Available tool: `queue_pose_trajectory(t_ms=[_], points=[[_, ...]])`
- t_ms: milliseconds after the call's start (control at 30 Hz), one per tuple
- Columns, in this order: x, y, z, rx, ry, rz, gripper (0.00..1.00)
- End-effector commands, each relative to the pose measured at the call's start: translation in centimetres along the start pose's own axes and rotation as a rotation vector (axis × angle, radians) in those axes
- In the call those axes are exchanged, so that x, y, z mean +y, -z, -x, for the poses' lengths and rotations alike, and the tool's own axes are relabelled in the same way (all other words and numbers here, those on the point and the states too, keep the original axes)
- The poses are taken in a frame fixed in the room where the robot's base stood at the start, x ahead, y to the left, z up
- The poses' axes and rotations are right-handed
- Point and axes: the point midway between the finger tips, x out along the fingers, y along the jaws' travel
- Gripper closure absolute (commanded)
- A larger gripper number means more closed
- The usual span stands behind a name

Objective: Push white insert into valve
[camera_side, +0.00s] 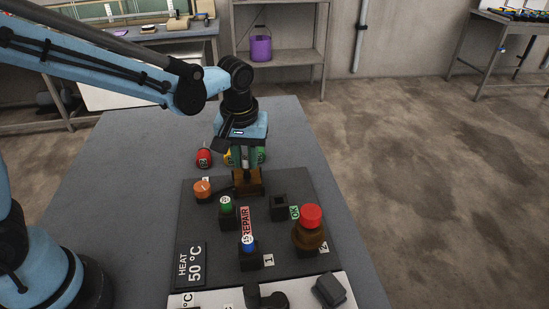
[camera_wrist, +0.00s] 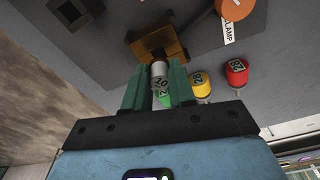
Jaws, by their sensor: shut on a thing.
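My gripper (camera_wrist: 158,76) is shut on the white insert (camera_wrist: 159,70), a pale cylinder with a dark number, held between green fingers. In the wrist view the insert's end is at the edge of a brown block (camera_wrist: 170,38) with a dark opening; I cannot tell how far it is inside. In the side view my gripper (camera_side: 245,163) points down just above the same brown block (camera_side: 248,184), and the fingers hide most of the insert. No part is legibly marked as a valve; this block lies directly under the insert.
An orange knob (camera_side: 202,187) sits left of the block, labelled CLAMP in the wrist view. Red (camera_side: 203,158), yellow (camera_wrist: 200,86) and green (camera_wrist: 162,99) inserts stand behind. On the board are a black socket (camera_side: 279,207), blue-topped piece (camera_side: 248,244), green-topped piece (camera_side: 226,205) and red button (camera_side: 311,216).

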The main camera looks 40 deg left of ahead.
Motion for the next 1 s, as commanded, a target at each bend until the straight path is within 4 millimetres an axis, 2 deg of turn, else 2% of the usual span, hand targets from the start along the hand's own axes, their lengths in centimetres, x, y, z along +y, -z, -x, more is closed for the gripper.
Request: queue_pose_trajectory(t_ms=[600, 900, 933, 1000], points=[[0.0, -0.2, -1.9, 0.0, 0.0, 0.0, 1.0], [0.0, -0.2, -1.9, 0.0, 0.0, 0.0, 1.0], [0.0, -0.2, -1.9, 0.0, 0.0, 0.0, 0.72], [0.0, -0.2, -1.9, 0.0, 0.0, 0.0, 0.62]])
